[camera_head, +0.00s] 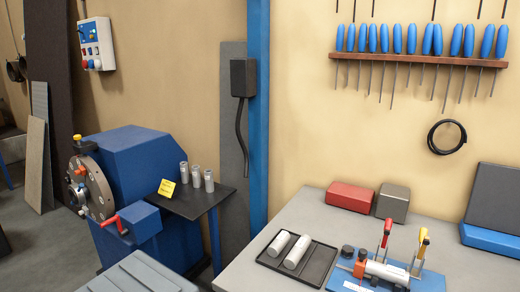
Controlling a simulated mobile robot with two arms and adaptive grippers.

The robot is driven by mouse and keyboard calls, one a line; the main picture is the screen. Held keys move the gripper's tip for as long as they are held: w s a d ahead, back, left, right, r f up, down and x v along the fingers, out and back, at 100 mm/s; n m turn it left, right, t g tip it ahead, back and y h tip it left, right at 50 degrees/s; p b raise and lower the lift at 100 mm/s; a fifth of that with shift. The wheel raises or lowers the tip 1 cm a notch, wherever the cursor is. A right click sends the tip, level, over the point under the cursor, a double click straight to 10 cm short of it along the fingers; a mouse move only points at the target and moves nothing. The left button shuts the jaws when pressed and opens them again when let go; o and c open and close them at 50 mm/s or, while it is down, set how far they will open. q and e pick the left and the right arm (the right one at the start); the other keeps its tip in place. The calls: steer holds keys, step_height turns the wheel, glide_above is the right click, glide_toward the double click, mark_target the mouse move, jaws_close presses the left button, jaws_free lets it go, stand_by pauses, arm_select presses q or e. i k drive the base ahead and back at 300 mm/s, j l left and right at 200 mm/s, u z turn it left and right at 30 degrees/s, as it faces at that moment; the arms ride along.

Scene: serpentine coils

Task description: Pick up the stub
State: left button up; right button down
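Neither of my grippers is in view. I cannot tell for sure which piece is the stub. Two pale cylinders, a shorter one (279,244) and a longer one (297,252), lie on their sides in a black tray (268,263) on the grey workbench (305,208). Another pale cylinder (386,271) lies in a fixture on a blue plate (430,281), with a red-handled clamp (387,231) and a yellow-handled clamp (423,242). Three small metal cylinders, left (184,172), middle (196,177) and right (209,182), stand upright on a black side shelf (192,204).
A blue post (258,110) rises behind the bench. A red box (350,196) and a grey box (392,202) sit at the bench's back. The bench's front left is clear.

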mark_target(394, 275)
steer(key=l+z, duration=0.25)
steer(key=l, duration=0.15)
steer(key=i+l+z, duration=0.2)
steer(key=l, duration=0.15)
steer(key=i+l+z, duration=0.1)
steer(key=l+z, duration=0.15)
steer(key=l, duration=0.15)
